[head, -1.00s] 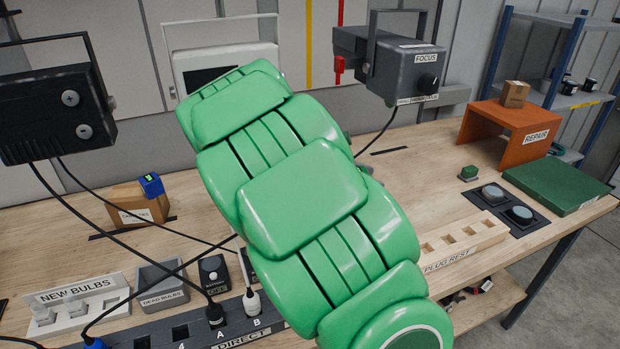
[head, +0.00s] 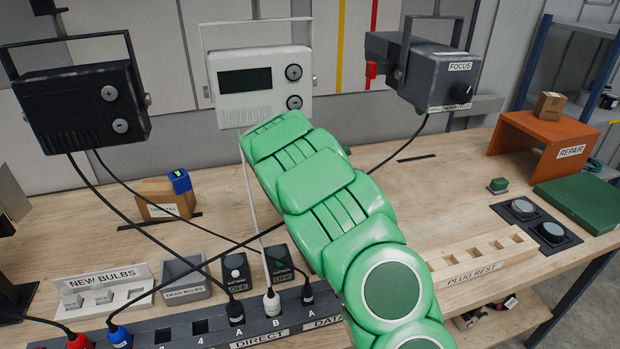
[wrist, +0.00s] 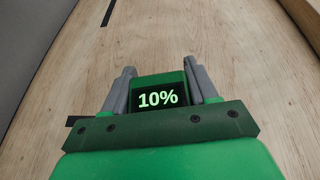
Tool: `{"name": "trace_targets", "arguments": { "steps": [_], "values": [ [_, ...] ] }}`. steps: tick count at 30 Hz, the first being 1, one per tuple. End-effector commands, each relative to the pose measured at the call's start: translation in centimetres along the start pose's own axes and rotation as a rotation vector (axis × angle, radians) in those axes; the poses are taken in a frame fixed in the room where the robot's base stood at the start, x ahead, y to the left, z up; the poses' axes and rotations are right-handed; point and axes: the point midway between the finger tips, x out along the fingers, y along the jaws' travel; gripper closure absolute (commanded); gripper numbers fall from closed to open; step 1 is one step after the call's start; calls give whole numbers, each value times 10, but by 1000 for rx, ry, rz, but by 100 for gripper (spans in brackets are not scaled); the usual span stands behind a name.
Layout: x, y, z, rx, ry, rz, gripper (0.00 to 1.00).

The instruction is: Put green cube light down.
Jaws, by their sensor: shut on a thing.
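In the wrist view my gripper (wrist: 158,70) is shut on a green cube (wrist: 160,80), with one grey finger on each side. The cube has a dark screen that reads "10%" in light green. Bare wooden tabletop (wrist: 215,45) lies beyond the cube; I cannot tell whether the cube touches it. In the head view my green arm hides the gripper and the held cube.
A blue cube (head: 179,181) sits on a cardboard box (head: 165,200). A small green block (head: 498,186) stands right of centre, near the plug rest (head: 475,262), dark pads and green mat (head: 580,204). Cables cross the left side. Lamps hang at the back.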

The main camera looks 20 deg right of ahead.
Motion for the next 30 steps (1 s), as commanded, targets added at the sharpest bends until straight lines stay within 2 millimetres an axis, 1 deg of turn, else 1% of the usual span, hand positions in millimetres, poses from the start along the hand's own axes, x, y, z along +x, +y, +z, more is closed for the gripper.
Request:
{"name": "trace_targets", "arguments": {
  "steps": [1,6,17,24,27,30],
  "values": [
    [-3,11,-6,-6,2,16,82],
    [-13,46,-20,-26,3,64,82],
    [-36,109,-41,-62,5,152,82],
    [-49,151,-47,-83,5,206,82],
    [-54,168,-46,-88,4,229,82],
    [-56,182,-44,-96,2,244,82]
  ]
}}
